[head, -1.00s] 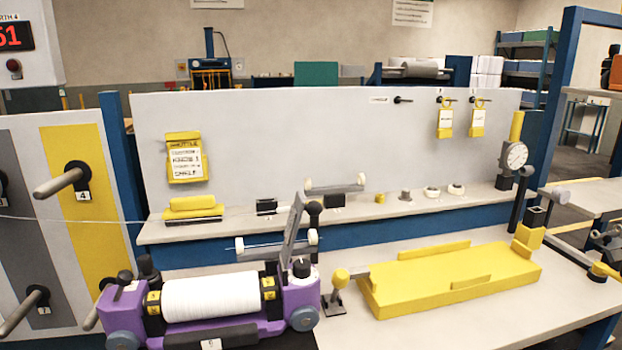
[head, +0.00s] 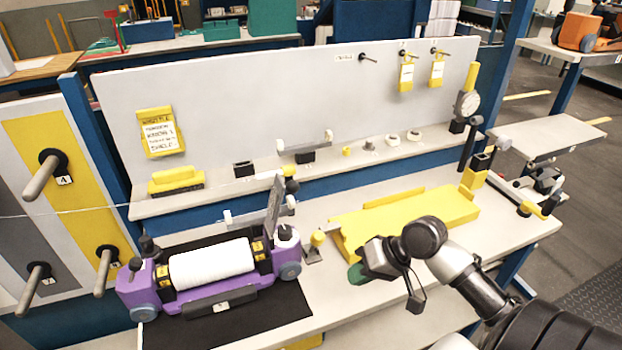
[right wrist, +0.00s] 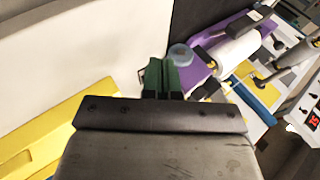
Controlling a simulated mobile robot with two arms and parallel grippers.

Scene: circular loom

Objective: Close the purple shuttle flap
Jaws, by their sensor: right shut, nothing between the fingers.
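The purple shuttle (head: 142,292) lies on a dark mat at the front left of the bench, with a large white spool (head: 212,263) in it. Its grey flap (head: 274,205) stands up steeply at the right end. In the right wrist view the shuttle (right wrist: 205,62) is at upper right, tilted in the picture, with the spool (right wrist: 236,52) in it. My right gripper (head: 357,273) is right of the shuttle, apart from it, over the front of the bench. Its green fingers (right wrist: 160,75) are together and empty. My left gripper is out of view.
A yellow tray (head: 440,212) lies right of the shuttle. A yellow-knobbed lever (head: 318,238) stands between them. A shelf (head: 225,190) with small parts runs behind. Pegs (head: 45,175) stick out at left. The bench front between shuttle and gripper looks clear.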

